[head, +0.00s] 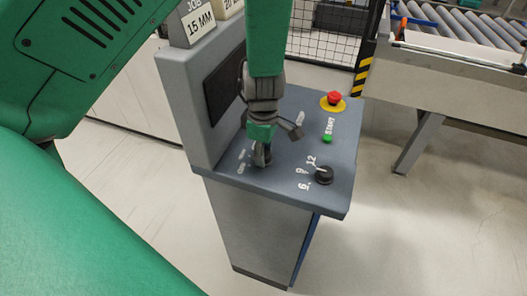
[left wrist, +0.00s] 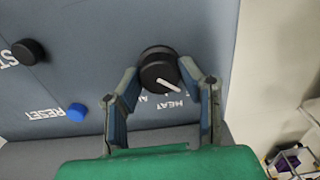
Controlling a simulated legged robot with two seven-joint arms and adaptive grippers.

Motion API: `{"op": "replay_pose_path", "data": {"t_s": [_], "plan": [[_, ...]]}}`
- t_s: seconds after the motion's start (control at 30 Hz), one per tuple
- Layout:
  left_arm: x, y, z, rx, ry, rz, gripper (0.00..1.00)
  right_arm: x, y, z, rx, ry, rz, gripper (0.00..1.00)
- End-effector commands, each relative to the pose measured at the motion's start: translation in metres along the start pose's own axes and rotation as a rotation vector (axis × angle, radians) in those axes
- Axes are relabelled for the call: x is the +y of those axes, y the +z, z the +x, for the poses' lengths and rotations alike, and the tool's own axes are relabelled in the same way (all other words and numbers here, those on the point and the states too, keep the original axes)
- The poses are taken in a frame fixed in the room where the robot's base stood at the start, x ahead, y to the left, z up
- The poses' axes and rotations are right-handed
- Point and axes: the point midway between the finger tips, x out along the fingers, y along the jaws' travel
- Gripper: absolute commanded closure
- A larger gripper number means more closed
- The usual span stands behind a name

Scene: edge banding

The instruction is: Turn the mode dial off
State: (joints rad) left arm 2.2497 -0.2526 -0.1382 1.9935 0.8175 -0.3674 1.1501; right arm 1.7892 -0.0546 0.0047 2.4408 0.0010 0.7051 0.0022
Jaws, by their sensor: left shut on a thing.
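The mode dial (left wrist: 158,70) is a round black knob with a white pointer line, set in a grey panel. In the left wrist view the line slants down to the right, towards the HEAT lettering; an AU label is partly hidden. My left gripper (left wrist: 158,80) is shut on the dial, one finger on each side. In the head view my left gripper (head: 262,152) reaches down onto the left part of the console top (head: 290,200) and hides most of the dial. My right gripper is not in view.
A second black dial (head: 324,174) marked 6, 9, 12 sits to the right. A green start button (head: 327,139) and red emergency stop (head: 334,98) stand behind it. A blue reset button (left wrist: 76,112) is near the mode dial. The console's upright screen housing (head: 190,100) rises at left.

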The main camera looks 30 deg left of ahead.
Motion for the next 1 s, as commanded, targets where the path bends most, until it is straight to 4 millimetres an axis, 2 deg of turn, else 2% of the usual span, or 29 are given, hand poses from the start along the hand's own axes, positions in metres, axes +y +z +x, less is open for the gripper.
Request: {"op": "replay_pose_path", "data": {"t_s": [0.03,0.07,0.1,0.43,0.57,0.8,1.0], "plan": [[0.003,0.001,-0.001,-0.002,0.009,-0.001,0.60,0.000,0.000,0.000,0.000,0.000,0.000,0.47],[0.003,0.001,-0.001,-0.002,0.009,-0.001,0.50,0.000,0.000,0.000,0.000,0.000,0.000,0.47],[0.003,0.001,-0.001,-0.002,0.008,-0.001,0.47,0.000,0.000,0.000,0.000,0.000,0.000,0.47],[0.000,0.001,-0.004,-0.001,0.004,0.001,0.47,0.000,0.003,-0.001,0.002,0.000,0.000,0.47],[0.001,0.001,-0.020,0.000,0.007,0.001,0.47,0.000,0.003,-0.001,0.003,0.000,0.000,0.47],[0.003,0.002,-0.059,0.000,0.006,0.001,0.47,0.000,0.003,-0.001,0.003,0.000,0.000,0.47],[0.003,0.002,-0.073,0.000,0.002,0.000,0.47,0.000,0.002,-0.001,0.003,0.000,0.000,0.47]]}}
